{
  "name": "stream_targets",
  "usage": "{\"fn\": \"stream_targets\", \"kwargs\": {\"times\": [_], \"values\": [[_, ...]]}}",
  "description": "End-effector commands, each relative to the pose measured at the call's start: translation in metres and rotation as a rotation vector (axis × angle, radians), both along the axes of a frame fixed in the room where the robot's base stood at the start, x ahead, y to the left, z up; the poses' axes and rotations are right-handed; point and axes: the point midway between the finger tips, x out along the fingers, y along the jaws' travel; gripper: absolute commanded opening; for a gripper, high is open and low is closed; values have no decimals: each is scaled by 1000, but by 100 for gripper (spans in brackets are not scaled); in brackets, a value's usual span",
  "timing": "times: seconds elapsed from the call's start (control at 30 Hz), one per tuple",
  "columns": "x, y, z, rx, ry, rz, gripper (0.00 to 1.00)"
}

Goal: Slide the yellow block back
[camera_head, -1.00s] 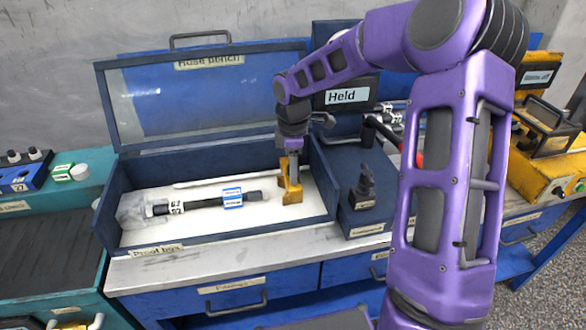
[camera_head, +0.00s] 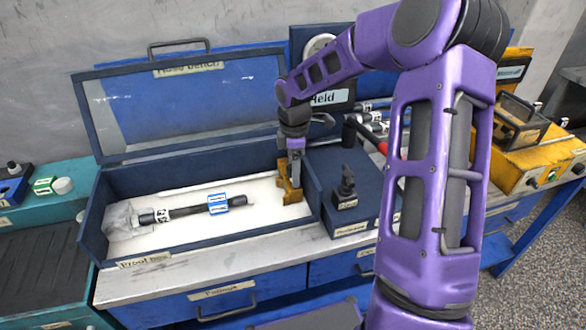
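The yellow block (camera_head: 289,192) stands at the right end of the white floor of the blue proof box (camera_head: 85,232), close to the box's right wall. My gripper (camera_head: 294,172) points down into the box at the block, its grey fingers at the block's upper part. The fingers overlap the block in this view, and I cannot tell whether they grip it or only touch it. The box's clear lid (camera_head: 190,100) is raised behind it.
A black hose with a blue tag (camera_head: 218,203) lies along the box floor, left of the block. A small dark lever fitting (camera_head: 346,188) stands on the blue unit to the right. A red-handled part (camera_head: 376,142) lies behind it.

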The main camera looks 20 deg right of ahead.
Motion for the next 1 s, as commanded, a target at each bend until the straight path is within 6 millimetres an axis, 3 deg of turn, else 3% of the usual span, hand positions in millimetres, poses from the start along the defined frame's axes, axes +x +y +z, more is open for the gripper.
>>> {"fn": "stream_targets", "kwargs": {"times": [0.2, 0.33, 0.8, 1.0], "values": [[0, 1, 2, 1, 1, 1, 71], [0, 1, 16, 0, -1, 1, 71], [-4, 1, 127, 0, -3, -1, 71], [-6, 1, 160, 0, -1, -1, 71]]}}
